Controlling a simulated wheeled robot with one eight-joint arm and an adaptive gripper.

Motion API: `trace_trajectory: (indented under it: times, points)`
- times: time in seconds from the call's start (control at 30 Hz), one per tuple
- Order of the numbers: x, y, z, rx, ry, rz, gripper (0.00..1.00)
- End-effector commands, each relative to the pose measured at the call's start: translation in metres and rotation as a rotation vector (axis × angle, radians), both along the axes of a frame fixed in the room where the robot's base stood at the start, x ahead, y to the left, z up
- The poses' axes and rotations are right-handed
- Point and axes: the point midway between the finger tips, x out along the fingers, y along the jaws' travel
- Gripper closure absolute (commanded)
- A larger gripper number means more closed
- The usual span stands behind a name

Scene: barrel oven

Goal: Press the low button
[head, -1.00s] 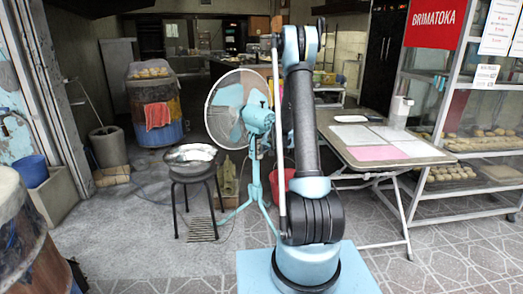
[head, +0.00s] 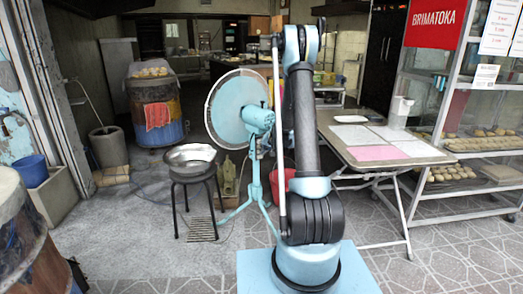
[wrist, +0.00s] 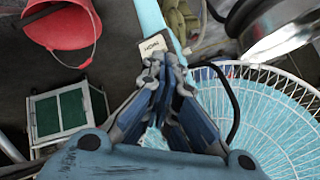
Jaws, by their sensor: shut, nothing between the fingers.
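The light-blue standing fan (head: 240,108) stands left of my arm in the head view. The wrist view looks down on its white wire guard (wrist: 270,110) and light-blue stand (wrist: 153,14). A pale button plate (wrist: 154,46) on the stand carries dark lettering that seems to read HIGH, upside down. My gripper (wrist: 164,64) is shut and empty, its fingertips at the lower edge of this plate. Contact cannot be told. No label reading LOW shows; the fingers hide what lies beneath them. The gripper cannot be made out in the head view.
A red bucket (wrist: 62,24) and a green-topped stool or frame (wrist: 70,112) lie left of the gripper in the wrist view. A metal bowl (head: 190,157) sits on a dark stool (head: 196,190) beside the fan. A folding table (head: 385,150) stands right of my arm.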

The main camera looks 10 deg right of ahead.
Motion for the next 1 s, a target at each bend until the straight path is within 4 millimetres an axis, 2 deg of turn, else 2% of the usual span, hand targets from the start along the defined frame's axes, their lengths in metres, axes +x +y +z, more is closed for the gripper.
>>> trace_trajectory:
  times: [0.57, 1.0]
  points:
    - [-0.008, -0.005, 0.000, 0.001, 0.000, -0.001, 1.00]
    - [-0.037, -0.022, 0.000, 0.000, 0.000, -0.002, 1.00]
